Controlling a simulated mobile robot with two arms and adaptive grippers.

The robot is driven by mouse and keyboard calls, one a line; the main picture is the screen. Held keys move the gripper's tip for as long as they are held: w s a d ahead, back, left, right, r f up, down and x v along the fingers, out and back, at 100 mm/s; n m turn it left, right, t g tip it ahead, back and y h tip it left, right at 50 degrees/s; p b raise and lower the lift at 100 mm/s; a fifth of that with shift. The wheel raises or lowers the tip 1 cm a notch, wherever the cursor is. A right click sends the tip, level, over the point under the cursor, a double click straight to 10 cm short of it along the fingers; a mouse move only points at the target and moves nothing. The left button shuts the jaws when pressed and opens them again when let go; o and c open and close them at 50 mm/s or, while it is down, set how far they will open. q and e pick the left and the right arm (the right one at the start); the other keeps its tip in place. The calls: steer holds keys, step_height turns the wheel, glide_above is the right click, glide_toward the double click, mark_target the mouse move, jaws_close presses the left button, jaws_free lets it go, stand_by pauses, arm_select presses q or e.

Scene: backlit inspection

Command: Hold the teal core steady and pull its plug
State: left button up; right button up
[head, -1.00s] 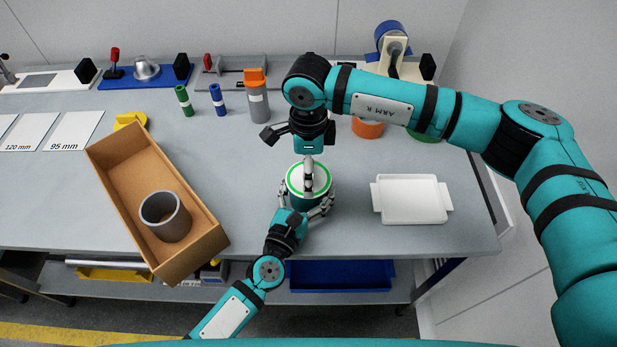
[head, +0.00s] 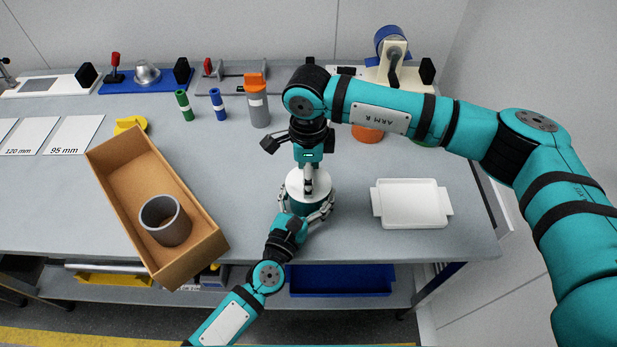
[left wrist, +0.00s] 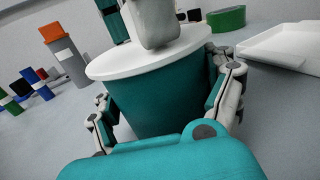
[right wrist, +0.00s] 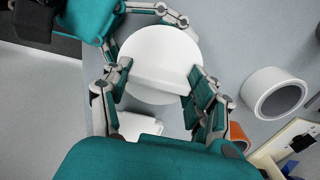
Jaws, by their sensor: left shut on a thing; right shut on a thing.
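The teal core (left wrist: 160,100) stands upright at the middle front of the bench. My left gripper (head: 306,212) is shut around its side, one finger on each side in the left wrist view. A white round plug (left wrist: 150,58) covers the core's top; it also shows in the right wrist view (right wrist: 160,48). My right gripper (right wrist: 160,88) comes from above and is shut on the plug's raised white grip. The plug's disc overhangs the core's side. I cannot tell whether there is a gap under the disc.
A cardboard box (head: 128,175) holding a grey tube (head: 165,221) lies to the left. An empty white tray (head: 411,203) is to the right. An orange-topped grey cylinder (head: 258,105) and blue and green pieces stand behind. Bench between core and tray is clear.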

arm_select(q)
steer(key=shift+f, duration=0.25)
arm_select(e)
step_height(320, 180, up, 10)
steer(key=shift+f, duration=0.1)
arm_select(q)
steer(key=o, duration=1)
steer(key=shift+o, duration=0.7)
steer(key=shift+r, duration=0.1)
arm_select(e)
steer(key=shift+w, duration=0.1)
